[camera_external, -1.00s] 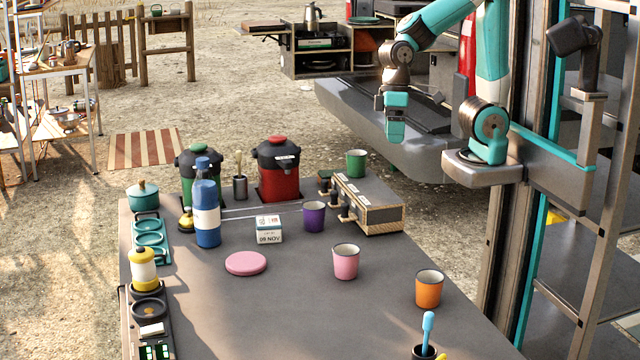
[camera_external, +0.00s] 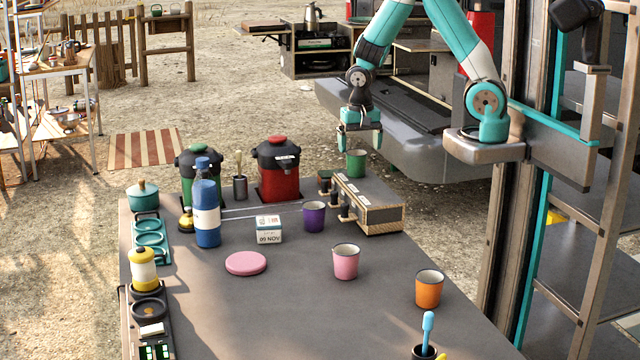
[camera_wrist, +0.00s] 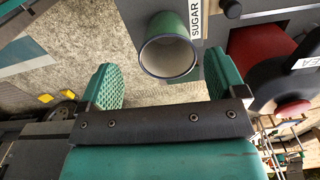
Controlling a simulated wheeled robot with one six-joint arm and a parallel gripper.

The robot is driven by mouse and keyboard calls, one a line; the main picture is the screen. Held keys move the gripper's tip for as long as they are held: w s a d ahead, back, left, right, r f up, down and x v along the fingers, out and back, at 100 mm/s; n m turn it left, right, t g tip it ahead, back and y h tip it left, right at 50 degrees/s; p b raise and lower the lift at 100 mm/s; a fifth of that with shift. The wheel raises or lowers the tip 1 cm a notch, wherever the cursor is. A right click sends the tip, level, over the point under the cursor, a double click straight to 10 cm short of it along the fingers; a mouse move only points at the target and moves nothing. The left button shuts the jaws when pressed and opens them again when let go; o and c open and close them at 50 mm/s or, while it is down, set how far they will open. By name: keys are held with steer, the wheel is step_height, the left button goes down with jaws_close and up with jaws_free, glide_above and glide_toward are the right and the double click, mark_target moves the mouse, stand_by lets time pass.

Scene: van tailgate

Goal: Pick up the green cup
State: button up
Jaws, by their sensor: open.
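The green cup (camera_external: 357,163) stands upright at the far end of the counter, behind the wooden box with small drawers. My gripper (camera_external: 359,150) is right above the cup in the external view, with its fingers pointing down. In the wrist view the cup (camera_wrist: 169,49) shows its white inside and dark rim. It lies ahead of the gap between my two green finger pads (camera_wrist: 160,88), nearer the right pad. The jaws are open and nothing is between them. I cannot tell exactly how high the fingertips are above the rim.
The wooden box (camera_external: 378,214) stands close in front of the cup; a "SUGAR" label (camera_wrist: 196,19) shows beside it. A red dispenser (camera_external: 279,172) is to the left. Purple (camera_external: 314,217), pink (camera_external: 345,262) and orange (camera_external: 429,289) cups stand nearer.

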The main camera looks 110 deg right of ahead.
mark_target(356, 164)
steer(key=shift+w+d+f+p, duration=0.1)
steer(key=shift+f+p, duration=0.05)
steer(key=shift+f, duration=0.9)
steer(key=shift+w+f+p, duration=0.15)
steer(key=shift+f+p, duration=0.05)
steer(key=shift+f, duration=0.9)
steer(key=shift+w+d+f+p, duration=0.1)
steer(key=shift+f+p, duration=0.05)
steer(key=shift+f, duration=0.9)
steer(key=c, duration=1)
steer(key=shift+r, duration=0.15)
